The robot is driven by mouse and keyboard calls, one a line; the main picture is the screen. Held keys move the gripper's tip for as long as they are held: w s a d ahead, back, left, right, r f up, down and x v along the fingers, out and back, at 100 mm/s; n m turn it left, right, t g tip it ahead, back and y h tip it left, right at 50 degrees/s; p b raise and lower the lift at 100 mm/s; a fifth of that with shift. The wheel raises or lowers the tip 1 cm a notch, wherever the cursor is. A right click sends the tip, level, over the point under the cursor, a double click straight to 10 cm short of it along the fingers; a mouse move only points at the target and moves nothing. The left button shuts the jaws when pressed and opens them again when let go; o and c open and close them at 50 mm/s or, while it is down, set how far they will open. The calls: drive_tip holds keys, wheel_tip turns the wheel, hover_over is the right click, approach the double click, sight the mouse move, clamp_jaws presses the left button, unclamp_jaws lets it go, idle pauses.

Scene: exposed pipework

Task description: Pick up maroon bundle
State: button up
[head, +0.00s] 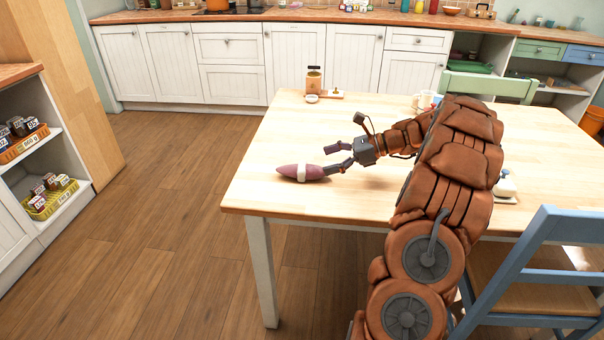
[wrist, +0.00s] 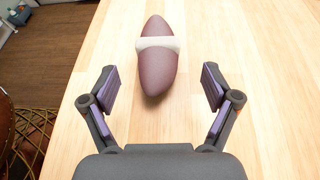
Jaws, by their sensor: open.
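The maroon bundle (head: 303,172) is a spindle shape with pointed ends and a pale band around its middle. It lies on the wooden table (head: 290,130) near the left front edge. In the wrist view the bundle (wrist: 158,75) lies ahead of my gripper (wrist: 158,88), roughly centred, with its near end between the lines of the two fingers. My gripper (head: 342,158) is open and empty, just right of the bundle in the head view. The fingers stand apart on either side and do not appear to touch it.
A jar on a wooden stand (head: 314,80) and a small white dish (head: 312,98) stand at the table's back. Cups (head: 426,100) stand behind my arm. A blue chair (head: 545,270) is at the front right. The tabletop around the bundle is clear.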

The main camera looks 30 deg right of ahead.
sight(313, 166)
drive_tip(key=shift+f+b+x, duration=0.2)
drive_tip(key=shift+b+x, duration=0.2)
drive_tip(key=shift+x, duration=2.6)
drive_tip(key=shift+s, duration=0.15)
drive_tip(key=shift+c, duration=0.3)
drive_tip(key=c, duration=1.2)
